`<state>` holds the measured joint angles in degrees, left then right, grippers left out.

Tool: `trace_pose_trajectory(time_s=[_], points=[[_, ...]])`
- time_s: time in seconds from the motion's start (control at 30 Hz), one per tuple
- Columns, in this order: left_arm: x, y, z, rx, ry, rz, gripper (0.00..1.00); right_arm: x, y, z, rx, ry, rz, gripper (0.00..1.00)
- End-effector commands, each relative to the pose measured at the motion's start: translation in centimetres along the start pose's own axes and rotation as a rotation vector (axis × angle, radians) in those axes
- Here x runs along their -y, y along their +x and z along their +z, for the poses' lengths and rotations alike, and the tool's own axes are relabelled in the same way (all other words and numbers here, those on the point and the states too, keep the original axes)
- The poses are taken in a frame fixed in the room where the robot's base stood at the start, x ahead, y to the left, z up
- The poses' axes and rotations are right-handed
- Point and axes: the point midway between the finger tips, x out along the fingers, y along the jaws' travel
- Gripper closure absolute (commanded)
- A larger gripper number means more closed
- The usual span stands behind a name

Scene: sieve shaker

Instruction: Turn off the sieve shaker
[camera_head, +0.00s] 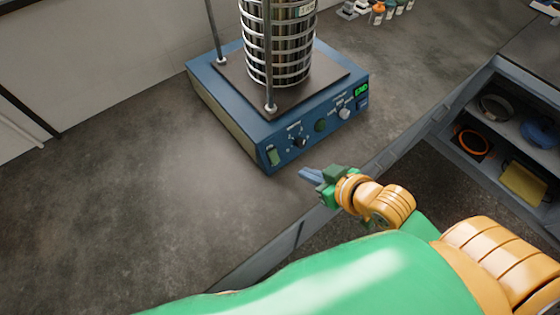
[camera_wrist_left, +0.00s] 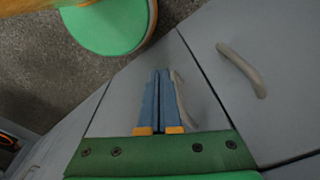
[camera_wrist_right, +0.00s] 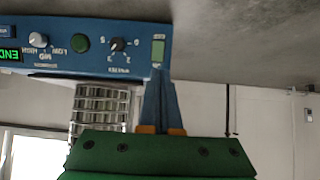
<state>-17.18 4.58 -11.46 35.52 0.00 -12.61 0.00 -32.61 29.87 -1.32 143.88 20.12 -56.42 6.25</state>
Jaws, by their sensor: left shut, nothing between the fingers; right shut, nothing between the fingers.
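The sieve shaker is a blue box (camera_head: 235,118) on the grey worktop, with a stack of metal sieves (camera_head: 280,45) upright on it. Its front panel has a pale green rocker switch (camera_head: 273,156) at the left end, which also shows in the right wrist view (camera_wrist_right: 158,50). My right gripper (camera_head: 304,173) is shut and empty, in front of the panel's lower left. In the right wrist view its fingertips (camera_wrist_right: 158,72) appear just beside the switch; contact cannot be told. My left gripper (camera_wrist_left: 157,73) is shut and empty, before grey drawer fronts, outside the head view.
The panel also carries a dark knob (camera_wrist_right: 117,44), a round green button (camera_wrist_right: 81,43), a pale knob (camera_wrist_right: 38,40) and a lit green display (camera_wrist_right: 10,55). Drawer handles (camera_wrist_left: 243,70) are near my left gripper. Open shelves (camera_head: 500,130) stand right; the worktop's left is clear.

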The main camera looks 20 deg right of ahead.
Motion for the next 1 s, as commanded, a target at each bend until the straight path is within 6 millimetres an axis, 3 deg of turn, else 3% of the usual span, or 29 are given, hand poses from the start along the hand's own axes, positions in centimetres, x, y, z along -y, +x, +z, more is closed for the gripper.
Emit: trace_pose_trajectory(time_s=[0.17, 0.27, 0.7, 1.0], points=[[0.0, 0.1, 0.0, 0.0, 0.0, 0.0, 1.0, 0.0, 0.2, 0.0, 0.0, 0.001, 0.002, 1.0], [0.0, 0.5, 0.0, 0.0, 0.0, 0.0, 1.0, -0.1, 1.4, 0.1, -0.001, 0.003, 0.003, 1.0], [-0.1, 1.1, 0.0, -0.001, 0.0, 0.001, 1.0, 0.0, 10.6, 0.1, 0.003, 0.002, 0.002, 1.0], [-0.1, 1.2, 0.0, -0.001, 0.0, 0.001, 1.0, 0.0, 13.9, 0.1, 0.002, -0.001, 0.002, 1.0]])
